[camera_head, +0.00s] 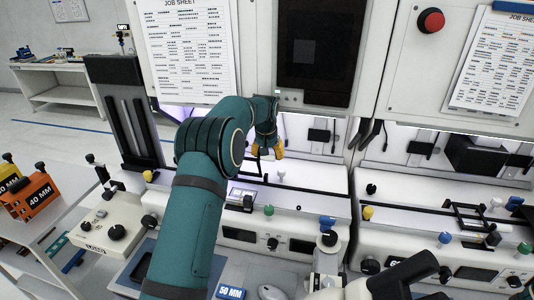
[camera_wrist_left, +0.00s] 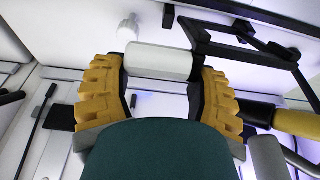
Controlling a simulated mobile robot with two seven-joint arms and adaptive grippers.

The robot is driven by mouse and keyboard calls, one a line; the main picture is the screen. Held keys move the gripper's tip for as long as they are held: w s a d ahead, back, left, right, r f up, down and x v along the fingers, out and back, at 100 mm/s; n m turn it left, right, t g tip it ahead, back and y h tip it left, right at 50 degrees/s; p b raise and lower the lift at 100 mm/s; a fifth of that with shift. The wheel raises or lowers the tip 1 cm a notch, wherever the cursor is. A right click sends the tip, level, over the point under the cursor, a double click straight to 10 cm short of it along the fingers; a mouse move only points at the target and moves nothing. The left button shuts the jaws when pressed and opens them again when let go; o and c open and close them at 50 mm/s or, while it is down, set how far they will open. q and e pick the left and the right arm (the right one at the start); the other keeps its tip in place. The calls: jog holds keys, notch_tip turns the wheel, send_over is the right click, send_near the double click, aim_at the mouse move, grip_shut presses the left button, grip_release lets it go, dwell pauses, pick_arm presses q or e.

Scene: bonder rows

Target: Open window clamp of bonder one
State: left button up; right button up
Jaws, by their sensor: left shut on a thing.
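My left arm reaches up the middle of the head view into the bonder, and my left gripper (camera_head: 266,152) is at the lit work area with its yellow fingertips pointing down. In the left wrist view my left gripper (camera_wrist_left: 163,80) has its two yellow ribbed fingers on either side of a white cylindrical handle (camera_wrist_left: 160,62) and is shut on it. A black bar frame (camera_wrist_left: 225,42) lies just beyond the handle. The handle is hidden behind the gripper in the head view, and I cannot tell how far the clamp is open.
A second bonder with a black frame (camera_head: 470,222) stands at the right. A red button (camera_head: 431,20) is on the panel above. Orange 40 MM blocks (camera_head: 35,195) stand on a side table at the left. A white knob (camera_wrist_left: 128,28) is close to the left gripper.

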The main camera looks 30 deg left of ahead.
pick_arm(q)
jog(key=shift+w+d+f, duration=0.1)
jog(key=shift+d, duration=0.45)
jog(key=o, duration=1)
jog(key=shift+o, duration=0.7)
jog(key=shift+w+d, duration=0.1)
jog(key=shift+d, duration=0.05)
jog(key=shift+a, duration=0.35)
jog(key=v, duration=0.3)
jog(key=shift+s, duration=0.25)
jog(key=s+d, duration=0.2)
jog(key=s, duration=0.9)
jog(key=shift+s+d, duration=0.2)
jog(key=shift+d, duration=0.1)
